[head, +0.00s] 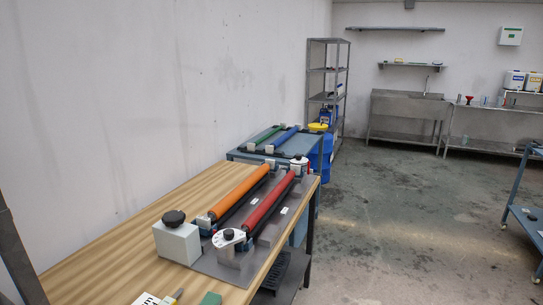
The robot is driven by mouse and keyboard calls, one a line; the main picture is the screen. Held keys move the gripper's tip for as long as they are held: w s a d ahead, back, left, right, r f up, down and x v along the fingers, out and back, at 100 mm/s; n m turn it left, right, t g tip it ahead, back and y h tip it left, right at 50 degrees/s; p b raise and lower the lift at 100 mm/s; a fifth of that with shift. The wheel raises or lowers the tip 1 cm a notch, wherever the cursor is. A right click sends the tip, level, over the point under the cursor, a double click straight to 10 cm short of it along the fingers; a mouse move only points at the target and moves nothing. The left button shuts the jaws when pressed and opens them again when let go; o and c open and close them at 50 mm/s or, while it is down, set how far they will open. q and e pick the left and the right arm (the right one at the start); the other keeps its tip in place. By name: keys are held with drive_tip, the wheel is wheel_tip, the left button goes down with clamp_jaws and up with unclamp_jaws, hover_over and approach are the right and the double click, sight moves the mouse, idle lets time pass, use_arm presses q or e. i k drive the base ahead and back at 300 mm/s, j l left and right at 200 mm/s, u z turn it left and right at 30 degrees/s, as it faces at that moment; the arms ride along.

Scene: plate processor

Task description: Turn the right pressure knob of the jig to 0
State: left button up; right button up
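The jig's grey base plate (210,268) lies on a wooden table, with an orange roller (240,193) and a red roller (269,201) side by side on it. A white dial with a black knob (229,236) sits at the near end of the red roller. A second white dial (300,163) shows at the far end. A grey box with a round black knob (173,218) stands at the near left. The dial marks are too small to read, so I cannot tell the settings. Neither of my grippers is in view.
The wooden table (112,248) has bare top to the left of the jig. A green block (211,299) and a white labelled item (146,299) lie at its near edge. A blue table with green and blue rollers stands behind. Open floor (400,235) lies to the right.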

sight(300, 161)
drive_tip(key=i+l+u, duration=0.25)
drive_tip(key=u, duration=0.25)
drive_tip(key=i+l+u, duration=0.25)
drive_tip(key=u, duration=0.2)
drive_tip(key=l, duration=0.1)
